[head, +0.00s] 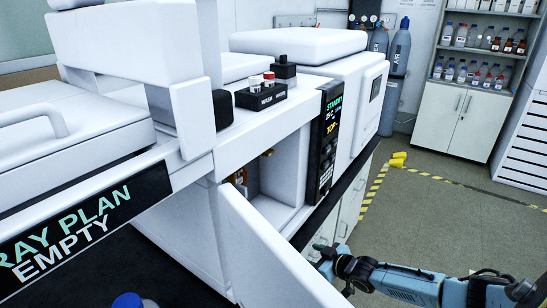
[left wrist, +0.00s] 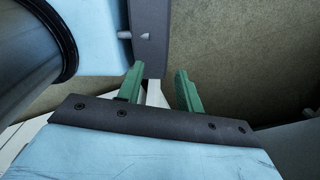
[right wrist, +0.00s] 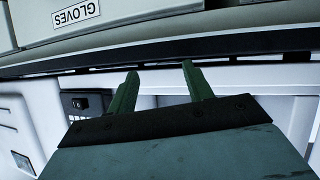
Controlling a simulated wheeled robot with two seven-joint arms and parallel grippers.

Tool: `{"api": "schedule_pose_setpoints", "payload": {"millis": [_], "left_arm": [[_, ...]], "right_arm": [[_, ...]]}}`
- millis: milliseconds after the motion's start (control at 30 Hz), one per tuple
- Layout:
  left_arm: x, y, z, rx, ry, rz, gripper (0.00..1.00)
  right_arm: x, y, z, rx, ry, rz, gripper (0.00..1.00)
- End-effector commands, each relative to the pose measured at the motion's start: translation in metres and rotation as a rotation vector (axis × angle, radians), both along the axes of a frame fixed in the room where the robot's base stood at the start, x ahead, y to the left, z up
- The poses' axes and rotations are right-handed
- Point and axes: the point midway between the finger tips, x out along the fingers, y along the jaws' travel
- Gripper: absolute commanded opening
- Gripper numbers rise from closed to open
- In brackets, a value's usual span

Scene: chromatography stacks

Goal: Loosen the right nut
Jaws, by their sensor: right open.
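In the head view, small brass-coloured fittings (head: 267,153) show inside the open white compartment (head: 275,180) of the instrument. Another brass and red patch (head: 240,177) shows lower left, partly hidden by the open white door (head: 268,255). I cannot tell which fitting is the right nut. My right gripper (head: 322,258) is low in front of the cabinet, right of the door and apart from the fittings. In the right wrist view its green fingers (right wrist: 160,80) are spread and empty. My left gripper shows only in the left wrist view (left wrist: 159,82), fingers apart and empty.
A black display panel (head: 325,140) stands right of the compartment. Vials (head: 262,82) sit in a black wash holder on top. A tray plan panel (head: 85,220) is at left.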

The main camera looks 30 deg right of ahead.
Motion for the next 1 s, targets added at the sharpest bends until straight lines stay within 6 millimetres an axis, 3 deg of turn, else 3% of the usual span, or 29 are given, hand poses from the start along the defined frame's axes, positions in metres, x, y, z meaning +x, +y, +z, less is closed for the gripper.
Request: {"api": "schedule_pose_setpoints", "payload": {"millis": [33, 100, 200, 300, 400, 500, 667, 1000], "left_arm": [[0.0, 0.0, -0.004, 0.0, 0.0, 0.0, 0.36], [0.002, 0.0, -0.006, -0.001, -0.004, 0.0, 0.36], [0.012, -0.001, -0.009, -0.002, -0.018, 0.0, 0.36], [0.025, -0.002, -0.011, -0.003, -0.038, 0.0, 0.36], [0.033, -0.002, -0.012, -0.005, -0.052, 0.0, 0.36], [0.033, -0.002, -0.013, -0.005, -0.052, 0.0, 0.36], [0.027, -0.002, -0.013, -0.004, -0.043, 0.0, 0.36], [0.02, -0.002, -0.012, -0.004, -0.031, 0.0, 0.36]], "right_arm": [[0.023, -0.008, 0.047, 0.012, -0.083, 0.039, 0.51], [0.041, -0.01, 0.106, 0.054, -0.175, 0.086, 0.51], [0.05, -0.011, 0.177, 0.116, -0.27, 0.144, 0.51], [0.048, -0.01, 0.23, 0.172, -0.331, 0.184, 0.51], [0.042, -0.01, 0.267, 0.215, -0.368, 0.206, 0.51], [0.037, -0.01, 0.287, 0.244, -0.386, 0.216, 0.51], [0.038, -0.008, 0.297, 0.261, -0.397, 0.219, 0.51], [0.081, 0.009, 0.298, 0.261, -0.399, 0.218, 0.51]]}}
